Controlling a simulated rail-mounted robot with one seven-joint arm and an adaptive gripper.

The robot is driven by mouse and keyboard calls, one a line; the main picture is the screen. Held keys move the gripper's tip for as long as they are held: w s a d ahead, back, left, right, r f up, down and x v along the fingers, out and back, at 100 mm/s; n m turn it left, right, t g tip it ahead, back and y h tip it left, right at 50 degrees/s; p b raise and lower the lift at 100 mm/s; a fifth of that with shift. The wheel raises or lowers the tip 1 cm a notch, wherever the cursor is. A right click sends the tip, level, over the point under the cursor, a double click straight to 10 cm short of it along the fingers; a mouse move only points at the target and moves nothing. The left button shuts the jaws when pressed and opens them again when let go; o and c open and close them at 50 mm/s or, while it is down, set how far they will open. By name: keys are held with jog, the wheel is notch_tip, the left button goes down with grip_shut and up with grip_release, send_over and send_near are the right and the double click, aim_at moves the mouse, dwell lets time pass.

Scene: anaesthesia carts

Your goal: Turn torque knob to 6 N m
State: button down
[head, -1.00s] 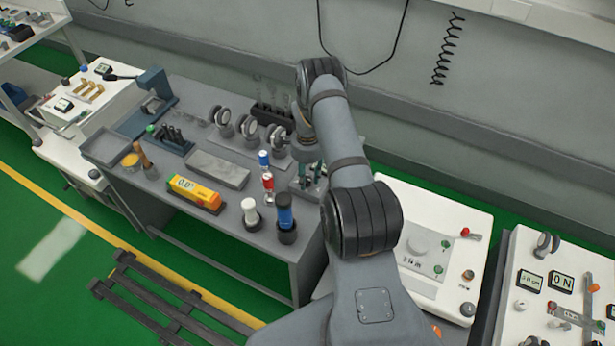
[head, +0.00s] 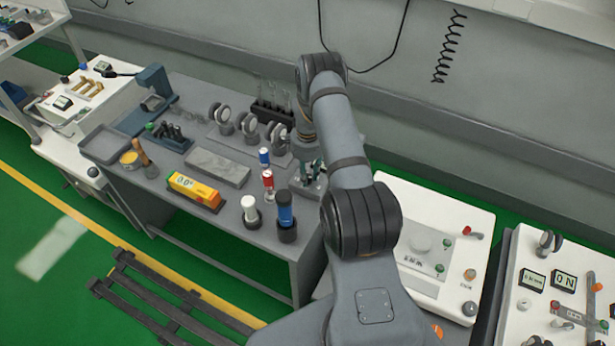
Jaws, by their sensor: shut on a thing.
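My gripper (head: 312,172) points down at the right end of the grey workbench (head: 262,240), partly behind my own forearm. Its fingers look dark with teal parts and are small in this view. They are down at a small grey fixture (head: 299,187) on the bench top. The fingers are shut on the torque knob, which is mostly hidden between them and behind the arm. No torque scale or reading can be made out there.
Close left of my gripper stand a blue-capped piece (head: 263,157), a red and white one (head: 268,180), a white-topped one (head: 250,208) and a blue cylinder (head: 286,210). A yellow meter (head: 194,190) lies further left. A white panel (head: 460,215) stands right of my arm.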

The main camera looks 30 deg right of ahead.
aim_at(308, 176)
jog(key=n+b, duration=0.5)
jog(key=shift+w+d+f, duration=0.1)
jog(key=shift+d+f, duration=0.1)
jog(key=n+b, duration=0.2)
jog(key=n, duration=0.1)
jog(key=n+b, duration=0.1)
jog(key=n, duration=0.1)
jog(key=shift+r, duration=0.25)
jog(key=shift+w+n, duration=0.1)
jog(key=shift+n, duration=0.3)
jog(key=c, duration=1.7)
grip_release()
jog(key=o, duration=0.3)
jog(key=shift+a, duration=0.1)
notch_tip(308, 176, up, 12)
